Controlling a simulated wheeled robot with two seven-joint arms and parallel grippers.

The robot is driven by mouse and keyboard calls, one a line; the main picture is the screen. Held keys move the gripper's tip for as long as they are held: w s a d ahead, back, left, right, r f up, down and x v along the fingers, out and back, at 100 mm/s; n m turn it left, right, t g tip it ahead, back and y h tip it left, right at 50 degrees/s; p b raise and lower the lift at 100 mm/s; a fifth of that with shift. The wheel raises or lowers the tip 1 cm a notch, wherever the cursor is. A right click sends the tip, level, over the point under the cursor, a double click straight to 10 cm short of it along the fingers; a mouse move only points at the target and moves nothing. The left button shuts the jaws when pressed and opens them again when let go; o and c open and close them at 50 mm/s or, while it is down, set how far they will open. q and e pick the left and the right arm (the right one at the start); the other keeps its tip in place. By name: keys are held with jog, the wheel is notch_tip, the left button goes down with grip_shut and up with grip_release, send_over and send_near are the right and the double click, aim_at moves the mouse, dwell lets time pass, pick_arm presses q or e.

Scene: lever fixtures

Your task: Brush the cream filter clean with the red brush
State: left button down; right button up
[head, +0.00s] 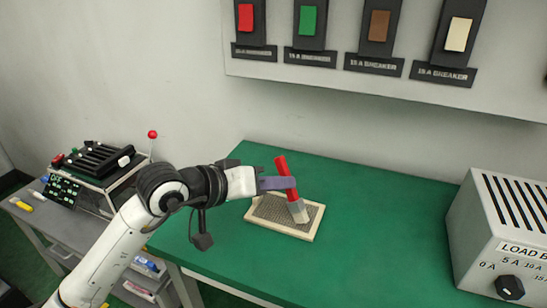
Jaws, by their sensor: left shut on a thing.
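The cream filter (269,226), a framed panel with a grey mesh, lies flat on the green table. My left gripper (290,184) is shut on the red brush (282,167) and holds it by its red handle above the filter. The brush tilts, with its handle top to the upper left. Its pale bristle end (302,216) points down at the right part of the mesh and appears to touch it. My gripper and the brush hide part of the filter's back edge. My right gripper is not in view.
A grey load box (505,240) with a black knob stands at the table's right. Breakers with coloured switches hang on the wall panel (390,85). A grey cart (60,230) with a device stands at the left. The green table (390,215) is clear between filter and load box.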

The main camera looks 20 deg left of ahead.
pick_arm(q)
notch_tip(320, 180, up, 8)
jog(key=p, duration=0.3)
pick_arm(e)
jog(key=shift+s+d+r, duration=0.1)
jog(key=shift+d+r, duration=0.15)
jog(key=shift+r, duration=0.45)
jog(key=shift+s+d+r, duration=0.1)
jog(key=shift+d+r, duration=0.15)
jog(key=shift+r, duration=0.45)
pick_arm(q)
jog(key=shift+w, duration=0.1)
